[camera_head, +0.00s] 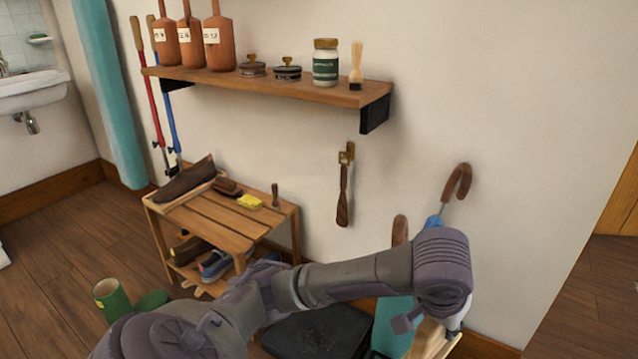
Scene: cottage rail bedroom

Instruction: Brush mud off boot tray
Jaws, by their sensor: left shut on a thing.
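The black boot tray (318,332) lies on the floor at the bottom middle, partly behind my left arm. I cannot make out any mud on it. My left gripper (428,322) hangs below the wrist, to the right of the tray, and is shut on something. The wrist hides most of the jaws and what they hold. A pale wooden piece (432,340) shows just under the gripper; I cannot tell whether it is held. My right gripper is out of view.
A teal object (393,318) stands beside the tray. An umbrella with a hooked brown handle (458,180) leans at the wall. A slatted shoe bench (213,222) holds shoes and brushes. Green boots (112,300) lie at left. The wall shelf (300,88) holds jars and bottles.

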